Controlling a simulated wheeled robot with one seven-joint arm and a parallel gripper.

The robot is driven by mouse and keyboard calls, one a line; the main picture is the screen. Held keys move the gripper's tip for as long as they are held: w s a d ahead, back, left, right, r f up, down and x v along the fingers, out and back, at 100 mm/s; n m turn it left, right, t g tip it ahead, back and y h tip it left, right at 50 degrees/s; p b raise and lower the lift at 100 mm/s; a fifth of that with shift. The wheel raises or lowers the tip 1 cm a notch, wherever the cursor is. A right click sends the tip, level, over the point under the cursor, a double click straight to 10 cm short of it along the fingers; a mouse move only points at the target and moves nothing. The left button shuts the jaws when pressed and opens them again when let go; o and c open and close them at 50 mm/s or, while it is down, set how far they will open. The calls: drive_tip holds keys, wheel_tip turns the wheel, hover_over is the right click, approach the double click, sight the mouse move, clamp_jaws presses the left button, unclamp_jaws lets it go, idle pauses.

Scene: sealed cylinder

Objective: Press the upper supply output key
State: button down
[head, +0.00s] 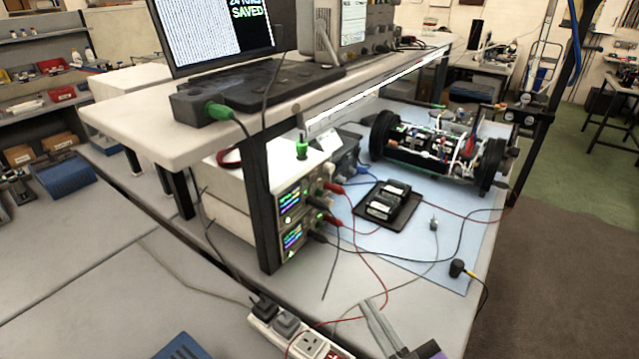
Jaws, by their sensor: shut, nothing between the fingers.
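Two bench power supplies are stacked under the raised shelf. The upper supply (292,201) has a lit screen with coloured readouts and leads plugged in at its right side. The lower supply (292,238) is similar and also lit. A small light spot shows below each screen; the output keys are too small to make out for sure. My gripper (369,306) is at the bottom of the head view, right of the power strip and in front of and below the supplies. Its fingers are shut and empty, apart from the upper supply.
Red and black leads (375,265) loop from the supplies over the blue mat (450,255). A shelf leg (258,205) stands left of the supplies. A power strip (290,335) lies at the front. A black tray (388,203) and a wheeled cylinder rig (430,150) are behind.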

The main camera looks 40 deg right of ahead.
drive_tip(key=w+d+r+n+h, duration=0.1)
drive_tip(key=w+d+r+h, duration=0.15)
drive_tip(key=w+d, duration=0.6)
drive_tip(key=w+d+r+n+h, duration=0.15)
drive_tip(key=w+d+r, duration=0.35)
drive_tip(key=w, duration=0.6)
drive_tip(key=d+f, duration=0.1)
drive_tip(key=w+d+f+n+g, duration=0.1)
drive_tip(key=f, duration=0.1)
drive_tip(key=d+f+n+g, duration=0.1)
drive_tip(key=f, duration=0.1)
drive_tip(key=shift+w+h, duration=0.3)
drive_tip(key=shift+a, duration=0.1)
